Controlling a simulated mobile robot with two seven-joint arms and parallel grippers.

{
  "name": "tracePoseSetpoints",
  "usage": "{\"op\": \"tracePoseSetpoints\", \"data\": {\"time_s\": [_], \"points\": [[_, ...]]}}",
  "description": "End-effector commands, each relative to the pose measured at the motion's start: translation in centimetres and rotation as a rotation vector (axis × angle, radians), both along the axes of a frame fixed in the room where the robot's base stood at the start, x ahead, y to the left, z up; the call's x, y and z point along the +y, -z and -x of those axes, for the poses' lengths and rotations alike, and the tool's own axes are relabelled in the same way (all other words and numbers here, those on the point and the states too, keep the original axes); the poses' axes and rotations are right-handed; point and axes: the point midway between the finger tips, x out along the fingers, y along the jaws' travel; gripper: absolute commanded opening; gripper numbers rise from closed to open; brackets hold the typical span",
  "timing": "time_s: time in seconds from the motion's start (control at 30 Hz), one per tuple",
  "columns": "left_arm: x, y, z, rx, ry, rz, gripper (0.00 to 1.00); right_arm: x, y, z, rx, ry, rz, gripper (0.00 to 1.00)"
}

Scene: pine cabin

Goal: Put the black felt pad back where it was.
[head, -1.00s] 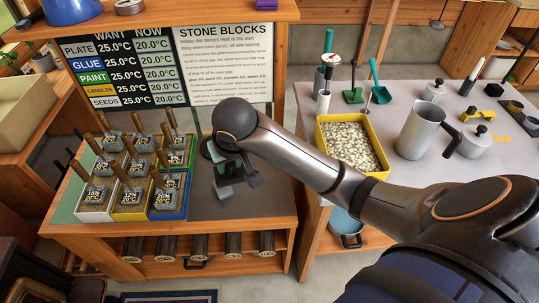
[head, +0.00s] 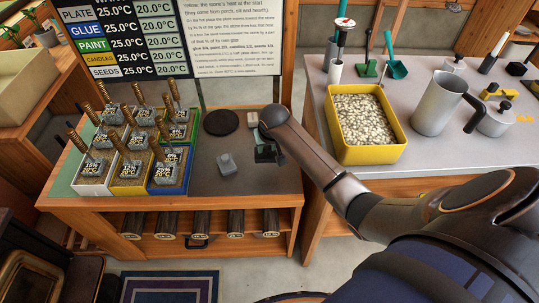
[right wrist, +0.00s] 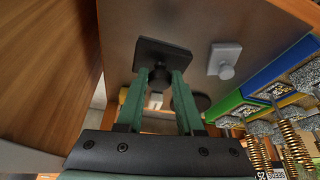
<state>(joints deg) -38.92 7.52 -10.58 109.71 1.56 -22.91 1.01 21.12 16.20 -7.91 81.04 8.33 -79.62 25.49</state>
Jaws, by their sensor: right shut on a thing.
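My right gripper (head: 266,146) is at the right end of the dark grey mat on the wooden bench. In the right wrist view its two green fingers (right wrist: 157,80) are shut on the knob of a black square pad (right wrist: 164,55), which I take as the black felt pad. The pad (head: 266,155) is partly hidden by the gripper in the head view. It is low over the mat or on it; I cannot tell which. A grey square block with a knob (head: 227,163) stands to its left, apart from it. My left gripper is out of view.
A black round disc (head: 221,122) lies at the back of the mat (head: 205,178). Several labelled pots with coiled handles (head: 131,168) stand at left. A pale item (head: 252,119) is behind my gripper. A yellow tub of pale pieces (head: 371,154) stands on the right table.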

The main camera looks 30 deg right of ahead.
Motion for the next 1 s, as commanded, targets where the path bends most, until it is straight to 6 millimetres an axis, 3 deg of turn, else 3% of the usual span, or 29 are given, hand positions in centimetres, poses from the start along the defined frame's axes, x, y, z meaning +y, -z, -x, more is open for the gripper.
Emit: {"op": "tracePoseSetpoints", "data": {"time_s": [0.2,0.37,0.57,1.0], "points": [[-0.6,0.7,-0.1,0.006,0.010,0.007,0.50,-1.5,2.4,-1.4,-0.003,0.001,0.000,0.00],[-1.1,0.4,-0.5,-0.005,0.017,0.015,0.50,-2.1,3.3,-1.9,-0.002,0.000,0.001,0.00],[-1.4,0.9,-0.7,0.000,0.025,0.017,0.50,-2.1,6.0,-1.9,-0.002,-0.001,0.001,0.00],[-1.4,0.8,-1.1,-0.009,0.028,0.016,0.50,-2.1,6.6,-1.9,-0.003,0.000,0.001,0.00]]}}
